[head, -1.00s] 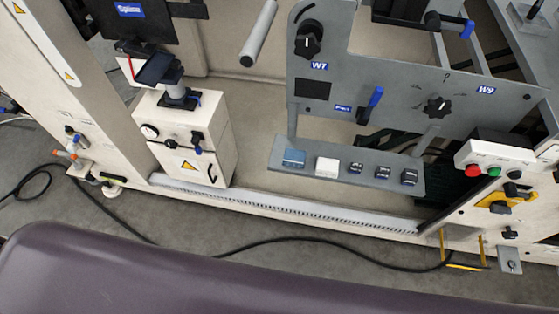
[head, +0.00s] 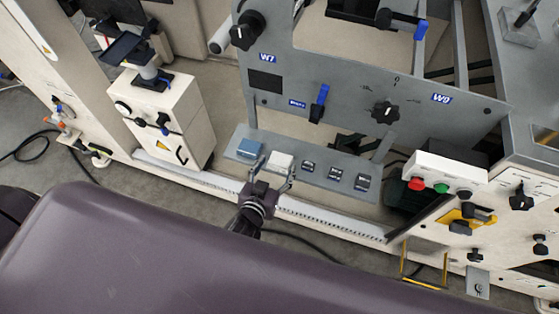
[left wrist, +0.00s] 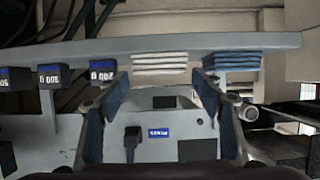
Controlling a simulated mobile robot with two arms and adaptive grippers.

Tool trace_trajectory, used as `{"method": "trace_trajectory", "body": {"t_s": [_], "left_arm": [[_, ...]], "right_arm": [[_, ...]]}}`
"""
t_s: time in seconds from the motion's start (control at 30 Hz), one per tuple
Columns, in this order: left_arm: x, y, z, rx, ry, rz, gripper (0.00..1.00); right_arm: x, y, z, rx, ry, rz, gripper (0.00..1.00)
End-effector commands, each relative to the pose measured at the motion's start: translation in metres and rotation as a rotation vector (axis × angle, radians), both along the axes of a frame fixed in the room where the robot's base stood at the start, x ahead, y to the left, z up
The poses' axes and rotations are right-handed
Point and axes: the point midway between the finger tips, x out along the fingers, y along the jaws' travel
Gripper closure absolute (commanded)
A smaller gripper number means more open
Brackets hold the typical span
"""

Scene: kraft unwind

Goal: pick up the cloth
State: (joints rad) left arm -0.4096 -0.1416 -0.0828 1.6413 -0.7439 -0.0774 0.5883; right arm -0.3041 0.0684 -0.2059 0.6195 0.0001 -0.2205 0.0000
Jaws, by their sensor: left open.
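A folded white cloth (head: 282,160) lies on a narrow grey shelf (head: 325,171), next to a folded blue cloth (head: 249,148) on its left. In the left wrist view the white cloth (left wrist: 160,63) and the blue cloth (left wrist: 232,61) show as layered stacks on the shelf. My left gripper (head: 273,168) is open and empty at the shelf's front edge. In the left wrist view the white cloth appears between its spread fingers (left wrist: 165,92); I see no contact. My right gripper is not in view.
Several small black blocks (head: 335,173) stand on the shelf to the right of the cloths. A grey panel (head: 350,88) with knobs and a blue lever rises behind. A button box (head: 443,176) is at the right, a cream cabinet (head: 160,118) at the left.

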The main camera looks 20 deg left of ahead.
Motion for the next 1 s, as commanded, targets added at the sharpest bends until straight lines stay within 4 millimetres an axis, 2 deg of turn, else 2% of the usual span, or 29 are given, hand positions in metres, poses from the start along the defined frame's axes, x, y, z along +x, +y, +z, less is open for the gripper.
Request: {"method": "trace_trajectory", "body": {"t_s": [0.23, 0.57, 0.87, 1.0], "left_arm": [[0.033, 0.001, -0.015, 0.000, 0.000, 0.000, 0.39], [0.038, 0.001, -0.018, 0.000, 0.001, 0.000, 0.39], [0.038, 0.001, -0.018, 0.000, 0.001, -0.001, 0.72], [0.038, 0.001, -0.018, 0.000, 0.001, -0.001, 0.72]], "right_arm": [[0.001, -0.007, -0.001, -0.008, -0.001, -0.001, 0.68], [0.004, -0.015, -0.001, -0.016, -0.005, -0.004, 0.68], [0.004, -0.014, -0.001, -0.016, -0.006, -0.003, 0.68], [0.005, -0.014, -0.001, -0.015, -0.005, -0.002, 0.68]]}}
